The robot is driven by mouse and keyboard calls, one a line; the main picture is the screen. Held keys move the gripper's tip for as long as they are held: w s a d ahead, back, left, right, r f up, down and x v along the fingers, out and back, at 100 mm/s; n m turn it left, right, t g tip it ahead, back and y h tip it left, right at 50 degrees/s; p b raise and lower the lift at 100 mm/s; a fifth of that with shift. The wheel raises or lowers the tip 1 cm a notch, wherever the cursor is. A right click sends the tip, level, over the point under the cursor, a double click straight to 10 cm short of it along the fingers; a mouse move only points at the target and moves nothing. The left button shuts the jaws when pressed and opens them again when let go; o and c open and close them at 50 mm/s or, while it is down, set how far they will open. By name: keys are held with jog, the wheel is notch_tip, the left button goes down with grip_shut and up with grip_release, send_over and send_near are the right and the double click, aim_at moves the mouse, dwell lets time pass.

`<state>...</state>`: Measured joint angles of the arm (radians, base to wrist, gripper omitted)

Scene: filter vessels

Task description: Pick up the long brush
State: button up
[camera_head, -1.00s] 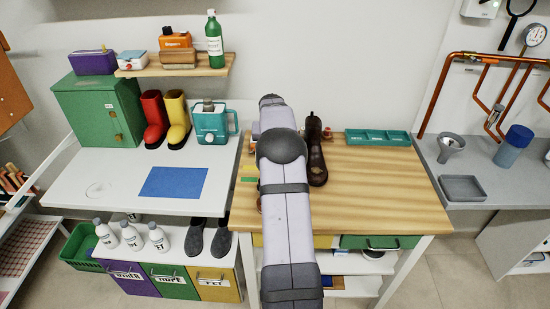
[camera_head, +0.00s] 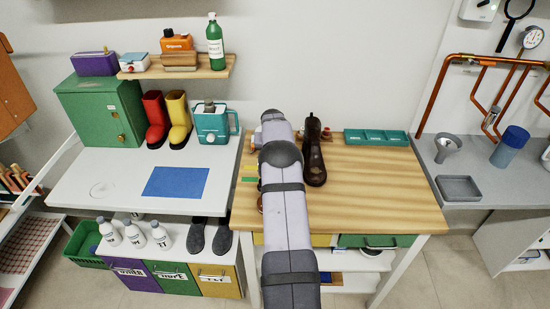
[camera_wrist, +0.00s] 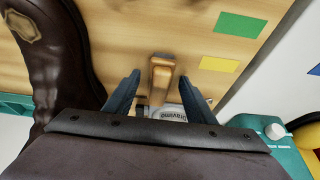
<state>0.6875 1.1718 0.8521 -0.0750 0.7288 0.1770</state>
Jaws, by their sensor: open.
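My gripper (camera_wrist: 160,98) is open in the wrist view, with its two dark blue fingers pointing down toward the wooden tabletop. A light wooden piece (camera_wrist: 161,76), which looks like the brush, shows between and just beyond the fingertips. Its lower part and any bristles are not clear, and I cannot tell if a finger touches it. A round lettered tin (camera_wrist: 170,112) lies close beside it, partly hidden by my gripper. In the head view my arm covers the brush and gripper.
A dark brown boot (camera_head: 315,160) stands right of my arm on the wooden table (camera_head: 385,195); it shows at left in the wrist view (camera_wrist: 60,50). A teal tray (camera_head: 376,137) lies at the back. The table's right side is clear.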

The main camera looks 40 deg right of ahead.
jog(key=shift+c, duration=0.6)
jog(key=c, duration=1)
jog(key=shift+c, duration=0.2)
jog(key=shift+r, duration=0.1)
notch_tip(320, 180, up, 10)
jog(key=b, duration=0.3)
